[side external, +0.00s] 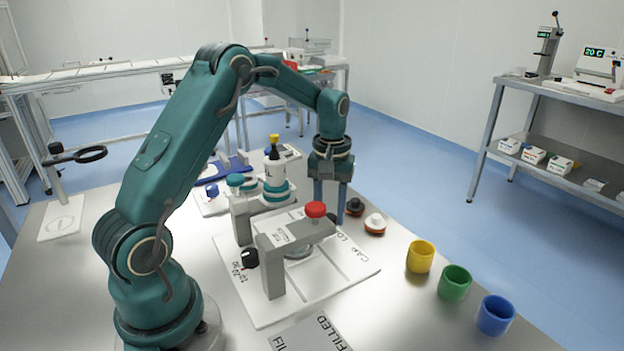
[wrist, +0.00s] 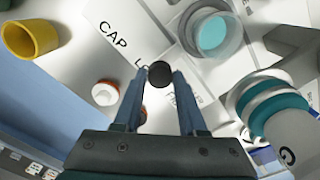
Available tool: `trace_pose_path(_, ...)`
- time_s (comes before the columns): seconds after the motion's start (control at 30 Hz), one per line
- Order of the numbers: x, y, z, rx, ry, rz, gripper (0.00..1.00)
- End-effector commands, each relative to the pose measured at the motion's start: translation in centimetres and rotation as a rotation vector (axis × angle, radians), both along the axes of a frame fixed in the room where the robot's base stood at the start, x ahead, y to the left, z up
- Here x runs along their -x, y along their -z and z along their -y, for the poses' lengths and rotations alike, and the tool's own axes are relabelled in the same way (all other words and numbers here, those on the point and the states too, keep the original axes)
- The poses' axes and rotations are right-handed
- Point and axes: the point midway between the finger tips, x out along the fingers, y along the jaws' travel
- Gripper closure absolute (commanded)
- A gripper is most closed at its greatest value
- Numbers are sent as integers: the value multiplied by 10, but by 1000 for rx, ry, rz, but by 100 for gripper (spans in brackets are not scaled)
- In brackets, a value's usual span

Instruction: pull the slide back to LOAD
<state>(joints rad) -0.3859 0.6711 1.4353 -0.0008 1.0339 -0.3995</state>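My gripper (side external: 331,215) points straight down at the far edge of a white base plate (side external: 345,272), behind a grey fixture with a red knob (side external: 315,210). In the wrist view, a round black knob (wrist: 160,74), perhaps the slide's handle, sits between the fingertips of my gripper (wrist: 161,76). The fingers are apart, and I cannot tell whether they touch the knob. Beside it the plate reads "CAP" and "LO", the rest of the word hidden. A clear round part with a teal centre (wrist: 213,32) lies past the fingertips. The slide itself is mostly hidden in the side view.
A white bottle (side external: 274,172) with a yellow top stands left of my gripper. Small round caps (side external: 375,223) lie just right of it. Yellow (side external: 420,257), green (side external: 455,283) and blue (side external: 495,315) cups stand along the table's right side. A black dial (side external: 249,258) is on the near side.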

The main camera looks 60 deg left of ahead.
Motion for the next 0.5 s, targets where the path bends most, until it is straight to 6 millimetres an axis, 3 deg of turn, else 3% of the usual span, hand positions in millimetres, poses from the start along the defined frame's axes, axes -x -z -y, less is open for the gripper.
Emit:
trace_pose_path(0.03,0,0,0,-1,-1,2,39)
trace_pose_path(0.07,0,0,0,-1,-1,2,31)
trace_pose_path(0.37,0,-1,-1,-1,0,-1,31)
trace_pose_path(0.5,-1,-13,-1,-2,0,4,31)
